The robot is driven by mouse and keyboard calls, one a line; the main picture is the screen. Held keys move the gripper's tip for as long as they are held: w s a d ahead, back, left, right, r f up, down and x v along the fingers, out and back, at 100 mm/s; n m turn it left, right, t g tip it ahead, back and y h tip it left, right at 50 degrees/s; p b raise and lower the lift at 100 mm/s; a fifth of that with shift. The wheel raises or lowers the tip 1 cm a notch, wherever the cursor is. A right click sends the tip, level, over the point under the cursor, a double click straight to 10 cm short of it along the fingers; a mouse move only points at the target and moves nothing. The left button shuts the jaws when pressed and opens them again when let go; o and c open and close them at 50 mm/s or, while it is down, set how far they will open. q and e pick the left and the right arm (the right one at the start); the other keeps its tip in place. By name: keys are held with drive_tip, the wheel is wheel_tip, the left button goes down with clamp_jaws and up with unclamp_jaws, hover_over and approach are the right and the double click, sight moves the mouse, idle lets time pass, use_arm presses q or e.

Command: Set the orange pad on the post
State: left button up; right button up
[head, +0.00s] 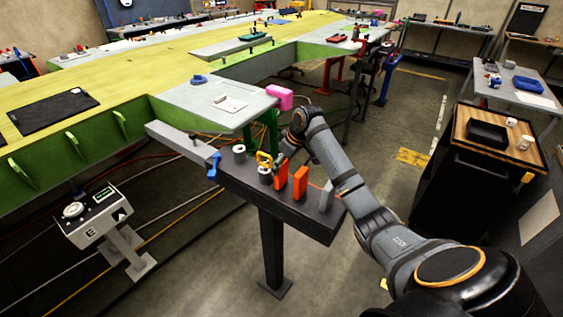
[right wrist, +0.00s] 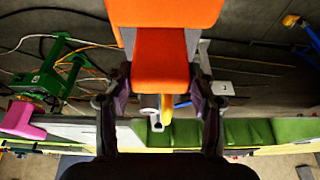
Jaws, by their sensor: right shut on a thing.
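Two orange blocks stand on the narrow dark bench in the head view, a left one (head: 281,174) and a right one (head: 300,182). My right gripper (head: 283,157) reaches down behind them, its fingers partly hidden. In the right wrist view an orange pad (right wrist: 161,62) sits between the fingers of my right gripper (right wrist: 162,92), which is shut on it. A wider orange face (right wrist: 165,12) fills the top of that view. A green post-like stand (head: 271,130) rises by the grey wing panel and shows in the wrist view (right wrist: 45,82). My left gripper is not in view.
The dark bench (head: 245,188) also holds a white-topped cylinder (head: 239,153), a yellow-handled item (head: 264,158) and a grey upright plate (head: 326,197). A pink block (head: 280,97) is by the panel's edge (head: 235,118). A blue clamp (head: 213,165) is at the bench's left end.

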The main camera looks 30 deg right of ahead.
drive_tip(key=o, duration=1.2)
drive_tip(key=shift+r, duration=0.35)
drive_tip(key=b+v, duration=0.2)
drive_tip(key=v, duration=0.9)
drive_tip(key=shift+r, duration=0.2)
